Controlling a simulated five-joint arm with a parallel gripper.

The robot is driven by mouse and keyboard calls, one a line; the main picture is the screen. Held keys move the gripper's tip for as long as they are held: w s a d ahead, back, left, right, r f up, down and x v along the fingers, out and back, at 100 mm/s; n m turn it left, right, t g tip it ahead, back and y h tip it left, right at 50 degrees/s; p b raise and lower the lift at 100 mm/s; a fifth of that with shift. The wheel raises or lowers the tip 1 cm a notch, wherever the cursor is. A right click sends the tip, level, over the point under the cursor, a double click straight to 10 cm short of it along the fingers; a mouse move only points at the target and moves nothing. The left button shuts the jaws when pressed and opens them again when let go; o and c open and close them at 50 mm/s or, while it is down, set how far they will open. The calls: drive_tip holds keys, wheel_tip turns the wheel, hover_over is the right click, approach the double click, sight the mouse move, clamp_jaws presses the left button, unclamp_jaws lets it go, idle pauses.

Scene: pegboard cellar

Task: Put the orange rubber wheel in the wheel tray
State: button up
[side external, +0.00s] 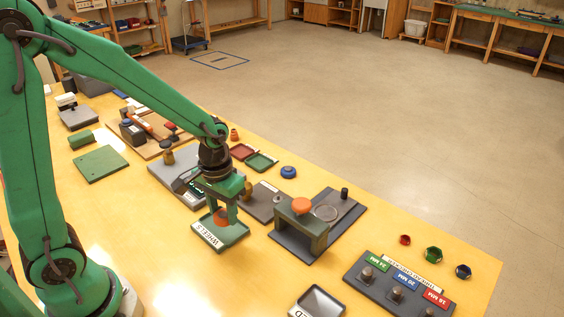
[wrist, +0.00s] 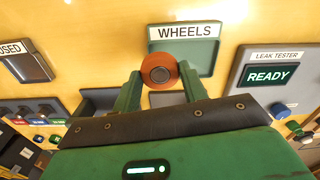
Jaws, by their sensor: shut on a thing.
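The orange rubber wheel (wrist: 159,71) is between the two fingers of my gripper (wrist: 158,88), with its dark hub facing the wrist camera. In the side view my gripper (side external: 222,216) points down over the wheel tray, and the orange wheel (side external: 221,217) shows between its fingers. The wheel tray (side external: 236,236) is a green tray with a white label reading WHEELS; it also shows in the wrist view (wrist: 205,58), just beyond the wheel. The wheel overlaps the tray in both views; I cannot tell whether it touches the tray floor.
The leak tester (wrist: 268,75) reads READY. A dark tray (side external: 318,302) lies near the front edge. A thread checker board (side external: 398,285) is at the right. Bare yellow table lies left of the wheel tray.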

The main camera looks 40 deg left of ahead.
sight(222, 216)
drive_tip(key=a+f, duration=0.1)
drive_tip(key=w+a+f, duration=0.1)
drive_tip(key=w+a, duration=0.1)
drive_tip(key=a, duration=0.1)
drive_tip(key=shift+f, duration=0.4)
drive_tip(key=shift+f, duration=0.1)
drive_tip(key=shift+f, duration=1.9)
drive_tip(key=shift+f, duration=0.15)
drive_tip(key=o, duration=1.1)
drive_tip(key=shift+c, duration=0.2)
drive_tip(key=shift+r, duration=0.2)
